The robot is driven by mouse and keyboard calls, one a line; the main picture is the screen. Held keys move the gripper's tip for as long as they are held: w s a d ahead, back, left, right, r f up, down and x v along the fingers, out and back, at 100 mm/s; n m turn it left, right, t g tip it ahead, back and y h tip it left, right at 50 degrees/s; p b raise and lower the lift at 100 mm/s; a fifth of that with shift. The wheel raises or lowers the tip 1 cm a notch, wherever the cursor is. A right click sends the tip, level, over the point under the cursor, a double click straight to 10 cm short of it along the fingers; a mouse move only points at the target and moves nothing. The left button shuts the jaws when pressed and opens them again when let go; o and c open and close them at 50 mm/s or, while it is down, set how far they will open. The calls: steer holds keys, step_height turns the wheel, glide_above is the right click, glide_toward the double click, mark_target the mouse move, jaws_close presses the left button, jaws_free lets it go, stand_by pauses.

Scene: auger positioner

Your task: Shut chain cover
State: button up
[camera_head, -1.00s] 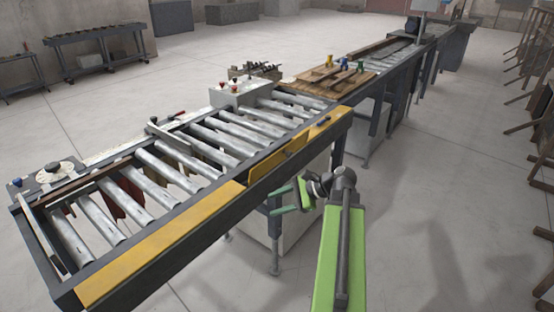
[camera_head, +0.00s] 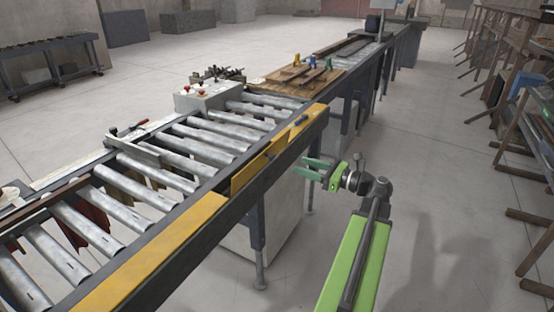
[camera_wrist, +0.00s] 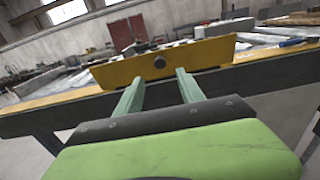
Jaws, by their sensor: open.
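The yellow chain cover (camera_head: 256,168) is a flap on the near side rail of the roller conveyor. It stands raised and tilted out of line with the flat yellow strips beside it. In the wrist view the cover (camera_wrist: 190,57) is a wide yellow plate with a dark round knob at its middle. My gripper (camera_head: 303,168) is to the right of the cover, just outside the rail, with its green fingers pointing at the conveyor. In the wrist view my gripper (camera_wrist: 153,76) is open and empty, its fingertips just below the plate; contact cannot be told.
The roller conveyor (camera_head: 165,195) runs from front left to back right. A grey control box (camera_head: 207,97) with red buttons stands on its far side. A wooden board (camera_head: 290,82) with clamps lies further back. Wooden racks (camera_head: 510,90) stand at the right; the floor between is clear.

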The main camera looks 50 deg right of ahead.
mark_target(274, 157)
steer(key=x, duration=1)
steer(key=shift+c, duration=0.4)
jaws_close()
stand_by(0.7)
